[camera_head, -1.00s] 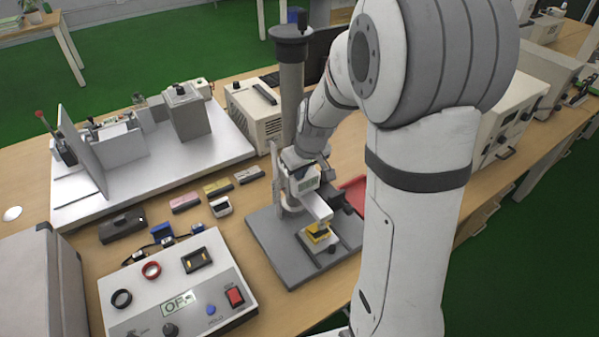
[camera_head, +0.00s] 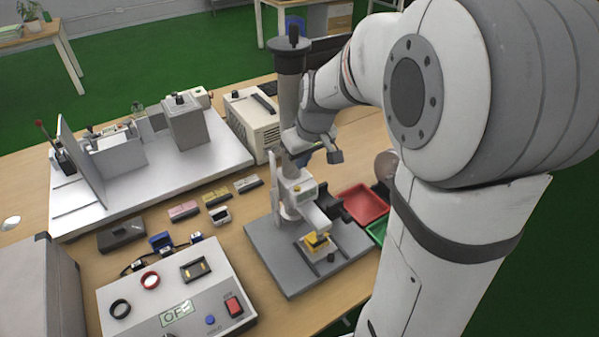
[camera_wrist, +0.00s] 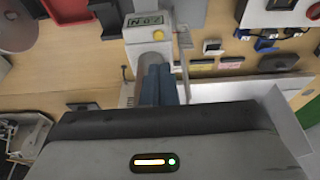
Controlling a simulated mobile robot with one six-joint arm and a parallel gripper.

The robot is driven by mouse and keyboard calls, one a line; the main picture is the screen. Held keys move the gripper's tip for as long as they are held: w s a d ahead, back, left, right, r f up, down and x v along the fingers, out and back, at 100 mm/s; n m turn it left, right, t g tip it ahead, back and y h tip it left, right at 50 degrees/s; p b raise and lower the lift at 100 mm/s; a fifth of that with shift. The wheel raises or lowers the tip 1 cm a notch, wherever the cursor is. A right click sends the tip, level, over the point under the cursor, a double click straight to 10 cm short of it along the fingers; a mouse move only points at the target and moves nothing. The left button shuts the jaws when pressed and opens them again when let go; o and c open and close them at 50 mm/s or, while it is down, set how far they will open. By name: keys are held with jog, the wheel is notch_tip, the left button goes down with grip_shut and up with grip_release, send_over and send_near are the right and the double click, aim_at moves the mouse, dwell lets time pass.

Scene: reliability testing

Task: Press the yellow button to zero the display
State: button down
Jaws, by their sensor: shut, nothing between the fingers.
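The measuring device is a white head on a grey stand (camera_head: 262,262). Its yellow button (camera_wrist: 158,36) sits on the head's face beside a small greenish display (camera_wrist: 143,20), whose digits I cannot read surely. The button also shows small in the head view (camera_head: 297,188). My gripper (camera_wrist: 159,67) has blue fingers, shut together and empty. In the wrist view the fingertips are just below the button, with a visible gap in the picture. In the head view the gripper is above and behind the device head, partly hidden by my wrist. A yellow block (camera_head: 316,243) lies under the device.
A red tray (camera_head: 362,203) and a green tray (camera_head: 377,231) are right of the stand. A tall grey column (camera_head: 289,85) rises behind it. Small coloured boxes (camera_head: 215,197) and a control box (camera_head: 150,305) are to the left.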

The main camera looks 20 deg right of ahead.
jog(key=shift+v, duration=2.1)
jog(key=s+f+m+h, duration=0.1)
jog(key=s+m, duration=0.2)
jog(key=s, duration=1.5)
jog(key=shift+s+a+m, duration=0.3)
jog(key=shift+s+a, duration=0.1)
jog(key=shift+a, duration=0.1)
